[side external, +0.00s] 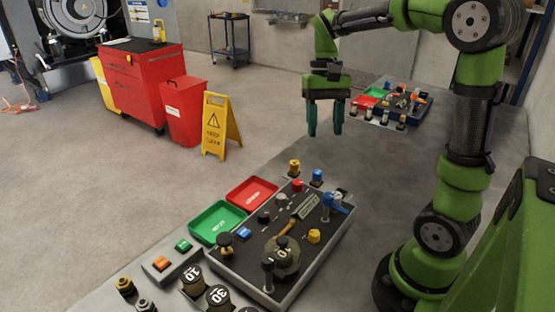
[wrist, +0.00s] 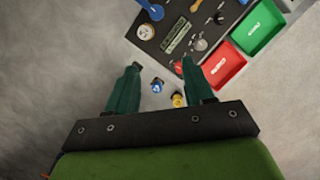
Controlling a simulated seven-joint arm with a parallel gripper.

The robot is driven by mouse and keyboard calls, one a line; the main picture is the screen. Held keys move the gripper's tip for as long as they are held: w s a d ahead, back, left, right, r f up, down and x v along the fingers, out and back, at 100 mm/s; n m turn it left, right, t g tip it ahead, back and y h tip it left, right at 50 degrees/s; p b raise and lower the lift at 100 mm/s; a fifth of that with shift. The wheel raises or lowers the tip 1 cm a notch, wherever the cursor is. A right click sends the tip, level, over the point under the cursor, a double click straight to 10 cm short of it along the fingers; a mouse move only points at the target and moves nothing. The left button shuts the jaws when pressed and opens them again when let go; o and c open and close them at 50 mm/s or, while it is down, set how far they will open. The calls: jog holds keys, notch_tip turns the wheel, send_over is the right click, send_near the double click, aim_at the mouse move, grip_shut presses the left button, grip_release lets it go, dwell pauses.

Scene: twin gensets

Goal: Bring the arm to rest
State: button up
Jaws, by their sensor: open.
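My gripper (side external: 325,117) is open and empty, with its two dark green fingers pointing down. In the side external view it hangs in the air above the bench, behind the near control panel (side external: 225,262). In the wrist view, the gripper (wrist: 158,80) shows its fingers spread wide with nothing between them. The blue knob (wrist: 157,85) and the yellow knob (wrist: 178,99) lie below and beyond the fingers. My green arm reaches in from the right.
A second panel (side external: 398,123) stands farther back. Weights (side external: 219,297) stand at the front.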

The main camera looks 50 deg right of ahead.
jog(key=s+a+n+t, duration=0.2)
jog(key=s+a+t, duration=0.1)
jog(key=a, duration=0.3)
jog(key=s+a+n+t, duration=0.2)
jog(key=a+t, duration=0.4)
jog(key=a, duration=0.1)
jog(key=shift+s+a+r, duration=0.15)
jog(key=shift+s+r, duration=0.15)
jog(key=shift+s, duration=0.1)
